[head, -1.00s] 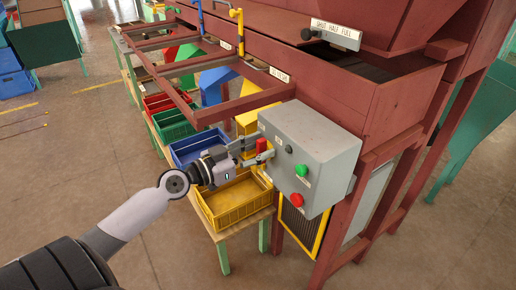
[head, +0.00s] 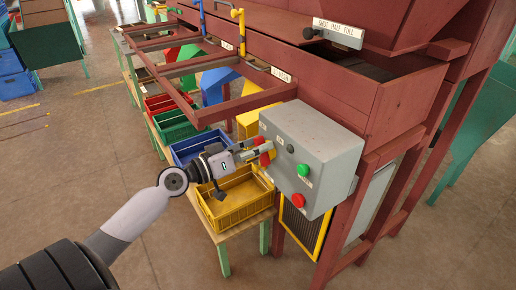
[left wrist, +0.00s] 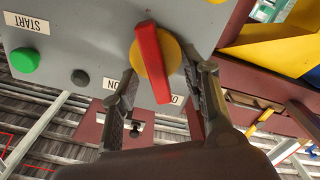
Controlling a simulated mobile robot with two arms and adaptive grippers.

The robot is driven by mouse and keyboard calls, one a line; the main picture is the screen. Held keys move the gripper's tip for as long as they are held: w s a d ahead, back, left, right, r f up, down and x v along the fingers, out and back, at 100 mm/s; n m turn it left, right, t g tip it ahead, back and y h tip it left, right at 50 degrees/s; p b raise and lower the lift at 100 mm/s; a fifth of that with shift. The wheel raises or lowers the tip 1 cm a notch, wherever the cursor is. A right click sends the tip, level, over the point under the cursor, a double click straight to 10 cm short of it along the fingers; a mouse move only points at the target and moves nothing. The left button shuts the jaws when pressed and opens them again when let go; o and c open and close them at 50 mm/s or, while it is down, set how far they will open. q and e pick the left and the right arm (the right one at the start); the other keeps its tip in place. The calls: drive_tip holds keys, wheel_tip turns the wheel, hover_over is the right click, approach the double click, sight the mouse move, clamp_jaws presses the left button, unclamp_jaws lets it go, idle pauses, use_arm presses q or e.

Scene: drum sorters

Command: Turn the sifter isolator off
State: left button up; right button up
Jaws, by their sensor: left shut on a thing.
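The sifter isolator is a red bar handle (left wrist: 153,60) on a yellow disc (left wrist: 172,56), on the grey control box (head: 318,150). In the left wrist view the handle's lower end lies beside a partly covered label (left wrist: 176,99) that seems to read OFF; an ON label (left wrist: 110,84) is to its left. My left gripper (left wrist: 166,78) has its fingers on either side of the handle and is shut on it. In the head view the left gripper (head: 258,150) is at the box's left face and partly hides the handle. My right gripper is not in view.
The box also has a green START button (head: 303,170), a dark knob (head: 290,149) and a red button (head: 298,201). A yellow crate (head: 235,203) stands on a wooden bench just below my left gripper. The red sifter frame (head: 222,104) rises above it.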

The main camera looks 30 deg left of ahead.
use_arm(q)
drive_tip(key=shift+a+f+n, duration=0.1)
drive_tip(key=shift+a+n, duration=0.05)
drive_tip(key=shift+n, duration=1.25)
drive_tip(key=o, duration=0.9)
drive_tip(key=shift+c, duration=0.2)
drive_tip(key=shift+o, duration=1.4)
drive_tip(key=shift+w, duration=0.1)
drive_tip(key=v, duration=1.2)
